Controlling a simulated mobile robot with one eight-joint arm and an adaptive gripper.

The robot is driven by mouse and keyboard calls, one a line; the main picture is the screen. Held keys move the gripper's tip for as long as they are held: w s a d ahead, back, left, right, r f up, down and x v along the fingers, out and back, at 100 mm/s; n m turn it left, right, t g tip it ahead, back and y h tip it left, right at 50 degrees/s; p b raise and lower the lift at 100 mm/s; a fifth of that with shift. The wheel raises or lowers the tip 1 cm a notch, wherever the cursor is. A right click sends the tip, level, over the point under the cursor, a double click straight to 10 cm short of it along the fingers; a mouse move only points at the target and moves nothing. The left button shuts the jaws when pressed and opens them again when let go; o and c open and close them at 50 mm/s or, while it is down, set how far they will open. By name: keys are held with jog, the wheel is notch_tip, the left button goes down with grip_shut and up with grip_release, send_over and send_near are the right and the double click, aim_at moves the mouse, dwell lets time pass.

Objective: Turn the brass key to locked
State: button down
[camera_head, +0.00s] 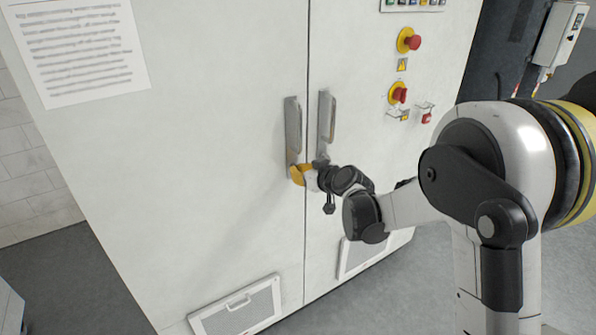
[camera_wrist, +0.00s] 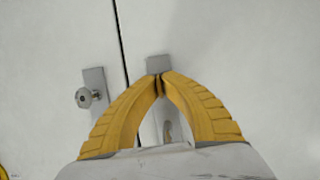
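My gripper (camera_head: 298,174) is at the lower end of the left door handle (camera_head: 292,125) of a white cabinet. In the wrist view its yellow fingers (camera_wrist: 160,80) meet at their tips, in front of that handle's plate (camera_wrist: 157,65). No brass key can be made out; anything between the fingertips is hidden. A round metal lock or knob (camera_wrist: 83,97) stands out from the other handle plate (camera_wrist: 96,82), left of the fingers in the wrist view. The right door handle (camera_head: 326,118) is just across the door seam, partly hidden by my wrist.
Red-and-yellow switches (camera_head: 409,40) and a lower red one (camera_head: 398,94) sit on the right door. Vent panels (camera_head: 238,307) are low on the doors. A paper notice (camera_head: 80,50) hangs at left. The left door's face is otherwise clear.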

jog(key=c, duration=1.6)
grip_release()
jog(key=shift+c, duration=0.2)
jog(key=v, duration=1.2)
jog(key=s+d+m+g+h, duration=0.1)
jog(key=s+d, duration=0.4)
jog(key=s, duration=0.5)
jog(key=s+d+m+g+h, duration=0.1)
jog(key=s+d+m+h, duration=0.2)
jog(key=s, duration=0.7)
jog(key=s+d+m+g+h, duration=0.2)
jog(key=s+d+m+h, duration=0.1)
jog(key=s+d, duration=0.4)
jog(key=s, duration=0.3)
jog(key=shift+d+f+h, duration=0.3)
jog(key=shift+f, duration=0.1)
